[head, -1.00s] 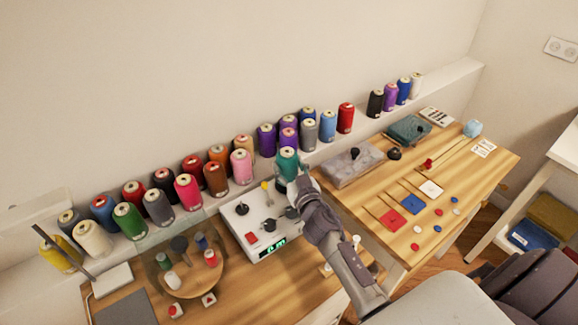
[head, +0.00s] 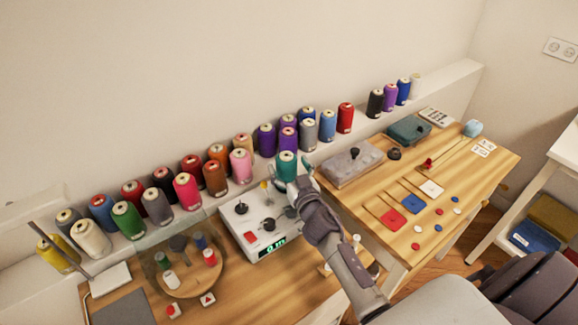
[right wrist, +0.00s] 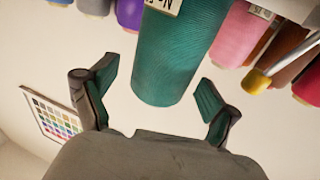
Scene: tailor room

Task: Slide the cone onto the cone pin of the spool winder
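The teal cone (head: 286,164) stands upright at the back right of the white spool winder (head: 252,212). It also fills the top middle of the right wrist view (right wrist: 178,50), where its lower end shows. My right gripper (head: 289,184) is at the cone. In the right wrist view its two fingers (right wrist: 158,92) are spread either side of the cone, with a gap visible on both sides. The cone pin is not visible, and I cannot tell whether the cone is around it. My left gripper is not in view.
Several thread cones (head: 187,188) line the shelf behind the winder. A yellow-tipped part (head: 264,186) stands left of the teal cone. A round wooden stand (head: 190,282) with small spools is at the left. A grey block (head: 350,165) lies on the right table.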

